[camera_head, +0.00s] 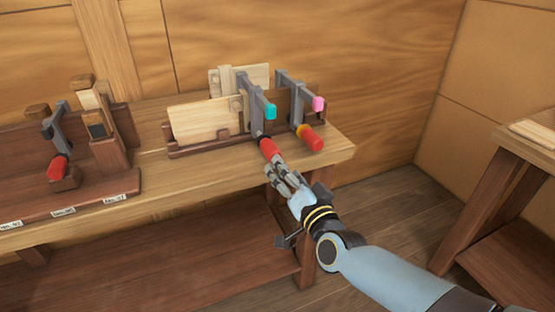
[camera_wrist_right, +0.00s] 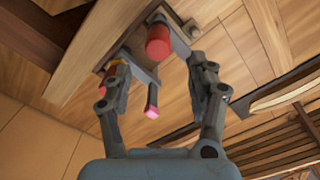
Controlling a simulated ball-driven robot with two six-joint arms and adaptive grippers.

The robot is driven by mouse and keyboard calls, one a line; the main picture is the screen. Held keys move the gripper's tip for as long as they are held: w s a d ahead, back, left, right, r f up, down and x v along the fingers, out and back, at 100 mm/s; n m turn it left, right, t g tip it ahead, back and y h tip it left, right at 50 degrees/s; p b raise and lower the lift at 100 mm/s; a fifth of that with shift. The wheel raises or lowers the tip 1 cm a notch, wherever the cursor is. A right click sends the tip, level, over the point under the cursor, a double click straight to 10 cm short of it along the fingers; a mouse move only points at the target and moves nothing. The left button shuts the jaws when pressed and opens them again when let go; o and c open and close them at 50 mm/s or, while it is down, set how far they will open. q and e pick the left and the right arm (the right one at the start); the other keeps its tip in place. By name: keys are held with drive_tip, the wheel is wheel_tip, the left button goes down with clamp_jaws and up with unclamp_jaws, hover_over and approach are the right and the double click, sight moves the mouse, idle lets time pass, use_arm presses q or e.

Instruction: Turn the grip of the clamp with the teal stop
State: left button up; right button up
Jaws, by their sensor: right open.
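The clamp with the teal stop (camera_head: 270,111) is grey and stands at the front of the wooden rack. Its red grip (camera_head: 267,147) points down toward my right gripper (camera_head: 276,165). In the right wrist view a red grip (camera_wrist_right: 159,42) shows end-on, just ahead of and between the fingertips of my open right gripper (camera_wrist_right: 158,68); no teal shows there. The fingers do not appear closed on it. Whether they touch it I cannot tell. My left gripper is not in view.
Close on the right is a similar clamp with a pink stop (camera_head: 318,103) and a red grip with an orange collar (camera_head: 311,138). A third clamp (camera_head: 57,168) stands on the left of the bench (camera_head: 215,180). Another table (camera_head: 510,150) is at right, with open floor between.

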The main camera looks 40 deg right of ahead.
sight(273, 154)
drive_tip(key=v, duration=0.3)
idle(1.1)
drive_tip(key=w+a+r+n+y+b, duration=0.1)
drive_tip(key=w+a+n+y+b, duration=0.2)
drive_tip(key=a+n+y+b, duration=0.2)
drive_tip(key=s+d+f+n+h+b, duration=0.15)
drive_tip(key=d+n+h+b, duration=0.3)
drive_tip(key=b, duration=1.35)
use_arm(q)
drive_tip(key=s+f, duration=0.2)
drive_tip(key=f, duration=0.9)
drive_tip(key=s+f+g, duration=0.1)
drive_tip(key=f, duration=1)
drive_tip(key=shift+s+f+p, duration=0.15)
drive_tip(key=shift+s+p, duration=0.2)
use_arm(e)
drive_tip(key=shift+m+h, duration=0.25)
drive_tip(key=x, duration=1)
drive_tip(key=shift+d+r, duration=0.2)
drive_tip(key=shift+d, duration=0.2)
